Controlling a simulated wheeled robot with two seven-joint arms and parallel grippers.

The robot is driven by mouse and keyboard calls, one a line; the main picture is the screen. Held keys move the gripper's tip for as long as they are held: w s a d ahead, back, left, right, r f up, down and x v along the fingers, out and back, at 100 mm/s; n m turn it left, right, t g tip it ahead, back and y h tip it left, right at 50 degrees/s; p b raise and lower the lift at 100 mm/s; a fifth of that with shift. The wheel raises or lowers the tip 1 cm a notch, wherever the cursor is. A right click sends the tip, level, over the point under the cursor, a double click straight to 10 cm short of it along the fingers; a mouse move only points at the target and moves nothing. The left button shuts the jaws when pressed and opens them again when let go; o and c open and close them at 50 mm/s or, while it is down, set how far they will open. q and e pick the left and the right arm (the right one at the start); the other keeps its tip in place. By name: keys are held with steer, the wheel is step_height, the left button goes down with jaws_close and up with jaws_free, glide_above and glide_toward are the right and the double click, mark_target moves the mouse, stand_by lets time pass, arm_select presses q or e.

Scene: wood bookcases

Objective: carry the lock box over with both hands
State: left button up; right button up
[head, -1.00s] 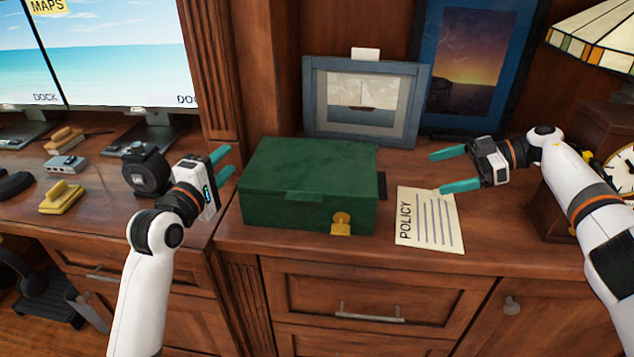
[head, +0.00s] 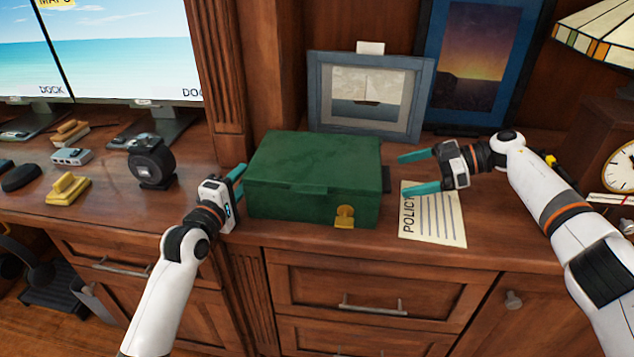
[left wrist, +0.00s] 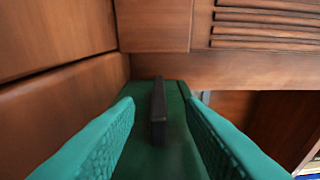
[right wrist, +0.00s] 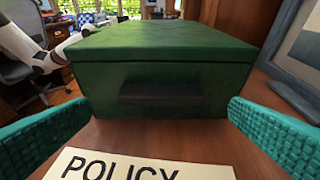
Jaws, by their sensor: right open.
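The green lock box (head: 312,175) with a gold clasp (head: 344,216) sits closed on the wooden counter. My left gripper (head: 241,180) is at the box's left side. In the left wrist view its open fingers stand on either side of a dark handle (left wrist: 158,125) on the box's green end. Contact with the handle cannot be seen. My right gripper (head: 408,173) is open, to the right of the box and apart from it. The right wrist view shows the box's right end with its dark handle (right wrist: 161,95) ahead, between the spread fingers.
A policy paper (head: 434,215) lies right of the box, below my right gripper. A framed ship picture (head: 368,97) stands close behind the box. A clock (head: 618,168) and lamp (head: 600,35) are at right.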

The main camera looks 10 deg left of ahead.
arm_select(q)
steer(key=x, duration=0.5)
steer(key=shift+a, duration=0.1)
arm_select(e)
steer(key=x, duration=0.4)
steer(key=shift+w, duration=0.1)
arm_select(q)
steer(key=shift+f, duration=0.1)
arm_select(e)
steer(key=shift+d, duration=0.1)
